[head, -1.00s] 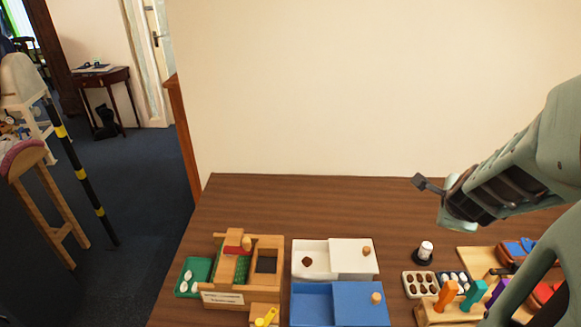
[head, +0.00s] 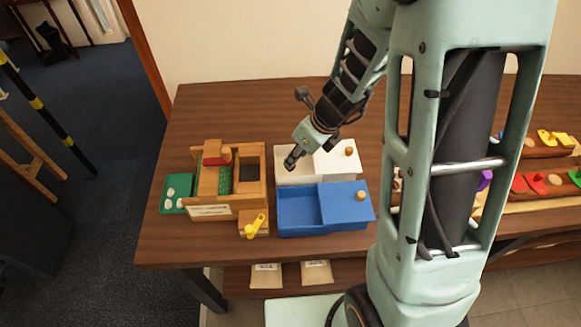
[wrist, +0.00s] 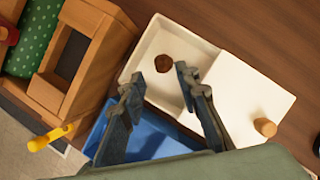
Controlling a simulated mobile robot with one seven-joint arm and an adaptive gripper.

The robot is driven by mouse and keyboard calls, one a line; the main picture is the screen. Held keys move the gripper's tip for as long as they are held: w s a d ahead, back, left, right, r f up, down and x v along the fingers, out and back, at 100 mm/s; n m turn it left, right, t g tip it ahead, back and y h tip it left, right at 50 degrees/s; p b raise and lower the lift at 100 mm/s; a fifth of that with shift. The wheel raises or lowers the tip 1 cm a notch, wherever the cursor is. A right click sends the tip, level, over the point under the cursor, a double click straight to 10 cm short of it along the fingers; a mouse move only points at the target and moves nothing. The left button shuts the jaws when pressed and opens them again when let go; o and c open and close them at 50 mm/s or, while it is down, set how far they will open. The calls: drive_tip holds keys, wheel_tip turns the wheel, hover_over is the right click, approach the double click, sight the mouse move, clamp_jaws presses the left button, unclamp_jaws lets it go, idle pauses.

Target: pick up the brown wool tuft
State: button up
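The brown wool tuft (wrist: 162,63) is a small dark brown round clump. It lies in the open left part of the white box (wrist: 246,92), seen in the wrist view. In the head view my gripper (head: 291,163) is over the open part of the white box (head: 338,163) and hides the tuft. In the wrist view my gripper (wrist: 158,78) has its two fingers spread apart with nothing between them. The fingertips are near the tuft in the picture, and the gripper appears above the box. I cannot tell the exact height.
A blue box (head: 346,205) with a sliding lid stands in front of the white box. A wooden contraption (head: 250,180) with a yellow crank (head: 256,225) and a green tray (head: 176,191) stand to the left. Bare table lies behind the boxes.

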drive_tip(key=b+x, duration=0.2)
drive_tip(key=x, duration=0.4)
drive_tip(key=shift+w+d, duration=0.15)
drive_tip(key=shift+r, duration=0.1)
drive_tip(key=c, duration=0.7)
